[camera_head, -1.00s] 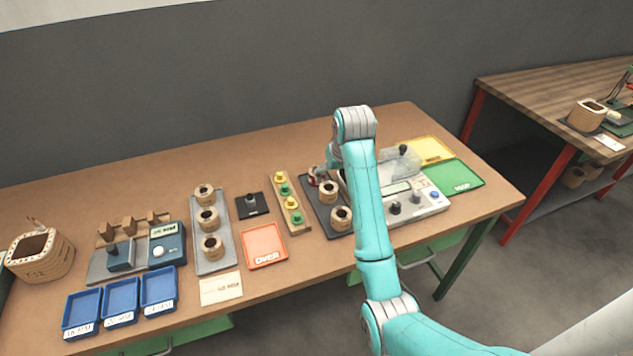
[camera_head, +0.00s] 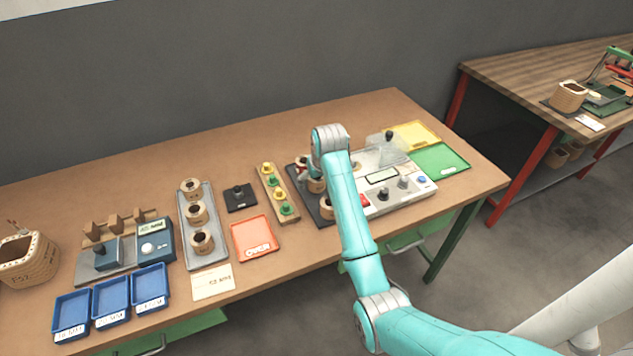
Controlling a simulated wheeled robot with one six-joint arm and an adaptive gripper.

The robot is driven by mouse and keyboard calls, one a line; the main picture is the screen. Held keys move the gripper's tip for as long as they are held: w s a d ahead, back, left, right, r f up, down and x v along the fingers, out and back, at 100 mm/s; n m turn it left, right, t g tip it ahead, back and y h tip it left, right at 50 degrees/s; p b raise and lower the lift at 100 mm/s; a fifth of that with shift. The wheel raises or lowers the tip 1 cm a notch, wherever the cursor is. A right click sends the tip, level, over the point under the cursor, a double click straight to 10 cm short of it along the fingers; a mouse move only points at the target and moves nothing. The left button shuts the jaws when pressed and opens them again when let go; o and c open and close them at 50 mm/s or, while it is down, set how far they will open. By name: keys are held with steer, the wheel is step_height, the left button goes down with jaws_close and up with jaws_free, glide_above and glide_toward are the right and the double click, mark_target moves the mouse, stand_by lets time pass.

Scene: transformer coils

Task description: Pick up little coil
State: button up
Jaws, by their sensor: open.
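Three small tan coils with dark centres, the front one (camera_head: 203,242), the middle one (camera_head: 197,212) and the rear one (camera_head: 190,189), stand in a row on a grey tray (camera_head: 214,256). More such coils stand on a dark tray (camera_head: 325,222) beside my arm: one at the back (camera_head: 301,163), one behind my forearm (camera_head: 315,186) and one at the front (camera_head: 326,207). I cannot tell which is the little coil. My gripper (camera_head: 306,173) is open, small and mostly hidden below my wrist, close to the rear coils on the dark tray. Contact is not clear.
A tester with knobs (camera_head: 405,196) sits right of my arm, with yellow (camera_head: 412,133) and green (camera_head: 442,160) trays behind. Left are a wooden strip of yellow and green pieces (camera_head: 267,187), an orange tray (camera_head: 254,238), a meter (camera_head: 154,240) and blue bins (camera_head: 111,298).

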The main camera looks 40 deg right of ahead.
steer(key=shift+w+f, duration=0.1)
steer(key=shift+f, duration=0.1)
steer(key=c, duration=1.3)
steer(key=shift+r, duration=0.1)
